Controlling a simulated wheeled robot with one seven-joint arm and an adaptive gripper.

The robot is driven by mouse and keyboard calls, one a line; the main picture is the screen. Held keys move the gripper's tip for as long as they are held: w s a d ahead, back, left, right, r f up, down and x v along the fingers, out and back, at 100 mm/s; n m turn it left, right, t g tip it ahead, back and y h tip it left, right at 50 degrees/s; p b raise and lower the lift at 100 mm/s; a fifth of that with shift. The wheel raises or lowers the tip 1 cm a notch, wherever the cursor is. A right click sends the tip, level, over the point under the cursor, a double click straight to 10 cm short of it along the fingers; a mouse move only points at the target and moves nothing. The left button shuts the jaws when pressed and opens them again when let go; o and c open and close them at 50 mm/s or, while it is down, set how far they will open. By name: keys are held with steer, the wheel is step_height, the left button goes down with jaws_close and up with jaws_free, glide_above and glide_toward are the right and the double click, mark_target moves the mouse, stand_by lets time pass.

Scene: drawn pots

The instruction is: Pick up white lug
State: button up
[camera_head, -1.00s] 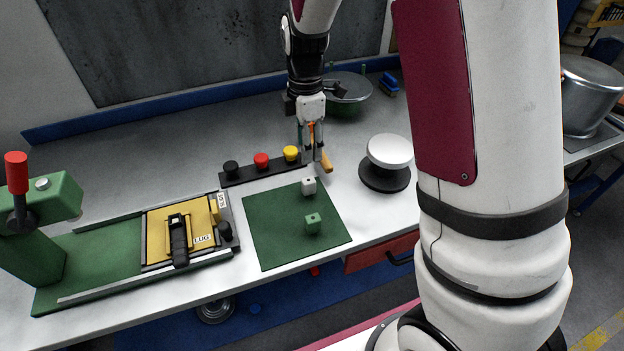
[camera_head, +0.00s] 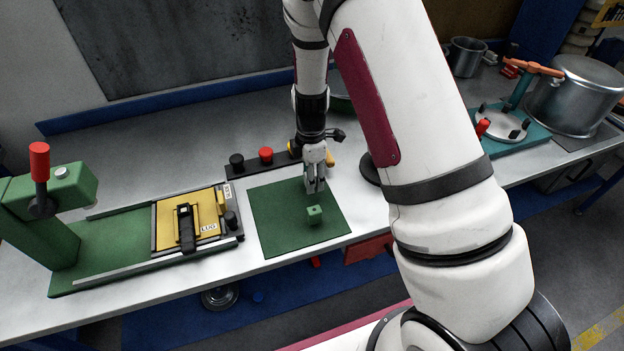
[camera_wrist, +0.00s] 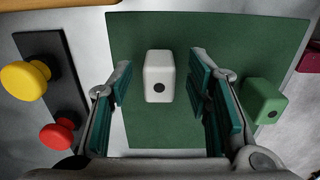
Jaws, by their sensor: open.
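The white lug (camera_wrist: 159,77) is a small white block with a dark round hole. It stands on the green mat (camera_wrist: 265,40) in the wrist view, between the two spread fingers and a little ahead of them. My gripper (camera_wrist: 160,88) is open, with teal pads on both fingers, and neither finger touches the lug. In the head view my gripper (camera_head: 315,188) points down over the back of the mat (camera_head: 275,235) and hides the lug. A green lug (camera_head: 315,214) stands nearer the front of the mat; in the wrist view the green lug (camera_wrist: 262,100) is right of the right finger.
A dark strip with black (camera_head: 237,161), red (camera_head: 266,155) and yellow buttons lies behind the mat. A green fixture with a yellow plate (camera_head: 205,222) is to the left. A large metal pot (camera_head: 575,95) stands far right. The table's front edge is close to the mat.

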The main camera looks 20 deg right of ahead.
steer(key=shift+f, duration=0.4)
jaws_close()
step_height(320, 180, up, 10)
steer(key=shift+b, duration=0.75)
